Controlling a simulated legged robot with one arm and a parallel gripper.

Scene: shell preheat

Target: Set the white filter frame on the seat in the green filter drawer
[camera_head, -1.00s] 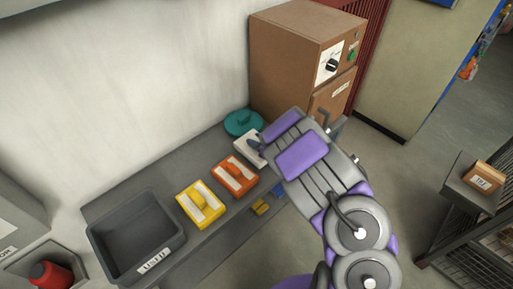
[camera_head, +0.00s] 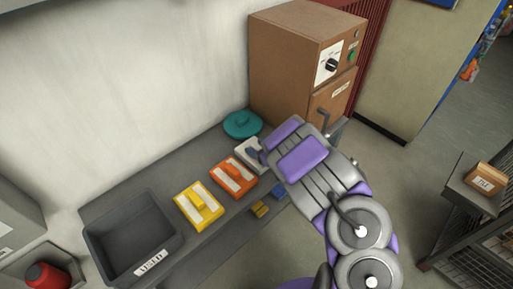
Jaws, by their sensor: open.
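The white filter frame (camera_head: 245,152) lies on the grey bench, between the orange frame and the teal round object. My arm covers its right part. My gripper (camera_head: 262,157) is open at the frame's right side, with a dark finger showing over or beside it. I cannot tell whether it touches the frame. No green filter drawer can be made out in this view.
An orange frame (camera_head: 233,178) and a yellow frame (camera_head: 198,205) lie to the left on the bench (camera_head: 180,259). A black bin (camera_head: 133,235) labelled USED stands at the left end. A teal round object (camera_head: 242,123) and a brown cabinet (camera_head: 290,60) stand behind.

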